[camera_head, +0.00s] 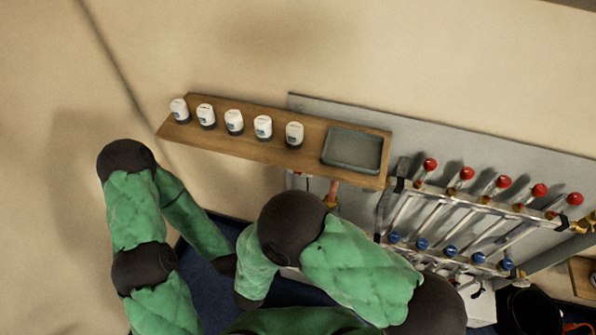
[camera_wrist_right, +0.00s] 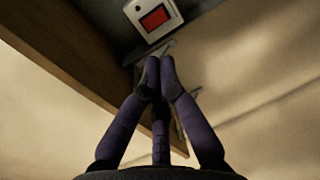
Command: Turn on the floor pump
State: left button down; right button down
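In the right wrist view, a white box with a red rectangular face (camera_wrist_right: 155,19) is fixed to a dark surface at the top; which way any switch on it is set cannot be told. My right gripper (camera_wrist_right: 159,68) points at it, with its dark purple fingers drawn together at the tips and nothing seen between them. The tips are just below the box in the picture; touching or apart cannot be told. In the head view my arms hide the right gripper, and my left gripper does not show. No floor pump can be made out.
A wooden shelf (camera_head: 225,147) holds several white-capped jars (camera_head: 234,122) and a grey tray (camera_head: 381,155). To its right, a manifold (camera_head: 455,200) with red-knobbed levers (camera_head: 503,182) and blue knobs (camera_head: 450,252) is mounted on a grey panel (camera_head: 480,150). A black bucket-like thing (camera_head: 527,310) is lower right.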

jog(key=b+x, duration=0.4)
jog(key=x, duration=1)
jog(key=shift+b, duration=0.3)
